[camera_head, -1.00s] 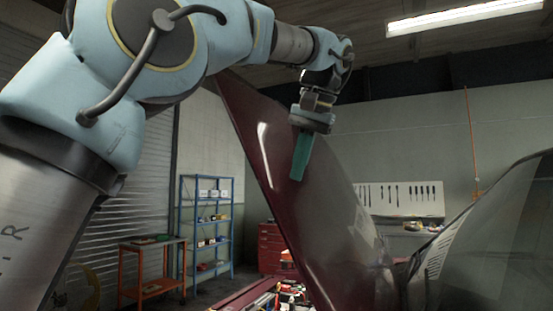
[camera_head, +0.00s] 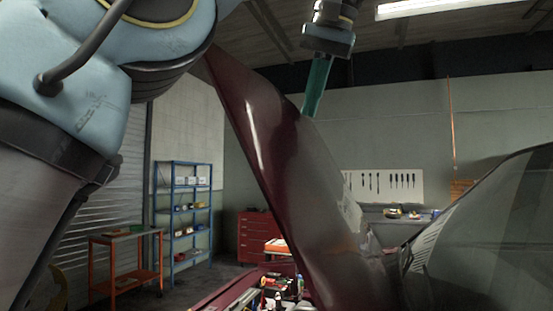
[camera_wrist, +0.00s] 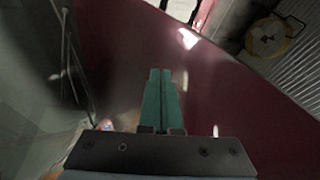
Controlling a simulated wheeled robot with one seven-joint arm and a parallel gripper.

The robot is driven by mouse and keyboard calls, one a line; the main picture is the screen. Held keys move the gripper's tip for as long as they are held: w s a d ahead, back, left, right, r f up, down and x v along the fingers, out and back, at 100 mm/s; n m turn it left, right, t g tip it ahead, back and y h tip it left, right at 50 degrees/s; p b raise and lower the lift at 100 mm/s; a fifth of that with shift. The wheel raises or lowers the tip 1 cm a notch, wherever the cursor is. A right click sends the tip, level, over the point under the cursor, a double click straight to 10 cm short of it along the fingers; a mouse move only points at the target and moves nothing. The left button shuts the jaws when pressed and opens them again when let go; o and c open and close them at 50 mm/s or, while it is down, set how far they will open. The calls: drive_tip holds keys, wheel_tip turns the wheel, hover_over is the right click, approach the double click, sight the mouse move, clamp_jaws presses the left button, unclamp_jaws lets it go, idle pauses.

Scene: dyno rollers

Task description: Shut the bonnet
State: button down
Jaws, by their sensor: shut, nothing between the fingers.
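The dark red bonnet (camera_head: 270,145) stands raised and steeply tilted in the middle of the head view. Its upper left corner passes behind my arm. My gripper (camera_head: 312,112) has green fingers and is shut and empty. It points down at the bonnet's upper right edge, on the windscreen side. In the wrist view the green fingers (camera_wrist: 158,85) lie together in front of the red panel (camera_wrist: 230,95). I cannot tell whether the fingertips touch it.
The engine bay (camera_head: 275,290) lies open below the bonnet. The windscreen (camera_head: 490,235) is at the right. An orange trolley (camera_head: 125,240), a blue shelf (camera_head: 190,210) and a red tool cabinet (camera_head: 262,232) stand behind, at the left.

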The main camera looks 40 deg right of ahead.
approach(275, 178)
wheel_tip(275, 178, down, 3)
drive_tip(key=d, duration=0.3)
drive_tip(key=shift+w+a+f, duration=0.5)
drive_tip(key=shift+w+a, duration=0.05)
drive_tip(key=shift+w, duration=0.2)
drive_tip(key=shift+w+a+f, duration=0.45)
drive_tip(key=shift+w+a, duration=0.1)
drive_tip(key=shift+w, duration=0.15)
